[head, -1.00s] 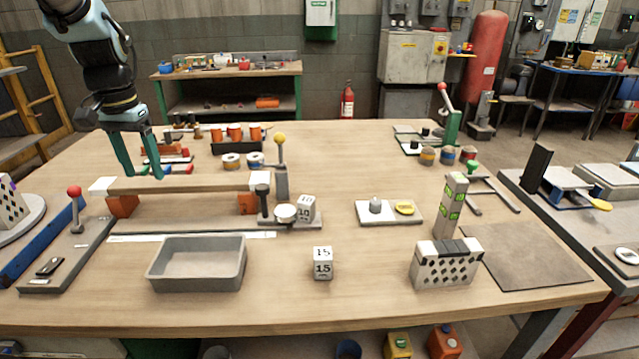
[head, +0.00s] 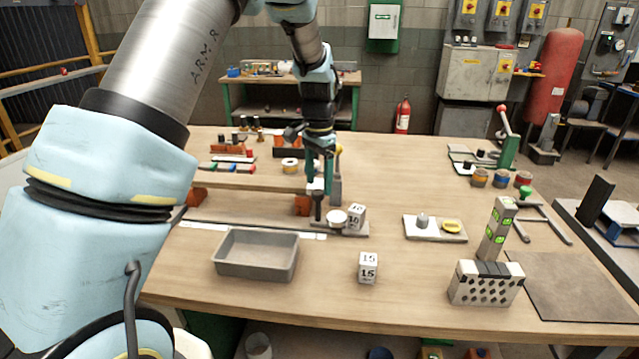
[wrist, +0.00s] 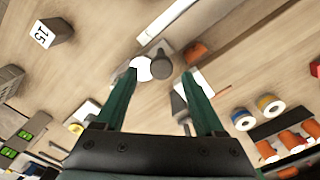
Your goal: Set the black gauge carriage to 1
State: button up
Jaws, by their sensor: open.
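A black upright post with a round top (head: 318,205), which may be the black gauge carriage, stands at the right end of the long beam fixture. Its dark round top shows between my fingers in the wrist view (wrist: 161,62). A white scale strip (head: 305,235) runs along the fixture's front; its markings are too small to read. My gripper (head: 318,186) points down above the fixture's right end, open, with nothing between its fingers. In the wrist view the spread fingers (wrist: 160,82) flank the post and a white disc (wrist: 140,68). Contact with the post cannot be told.
A yellow-knobbed lever (head: 337,172) stands close to my gripper. My arm hides the table's left part.

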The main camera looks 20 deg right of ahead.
jog(key=shift+f, duration=1.2)
grip_shut()
dwell(0.6)
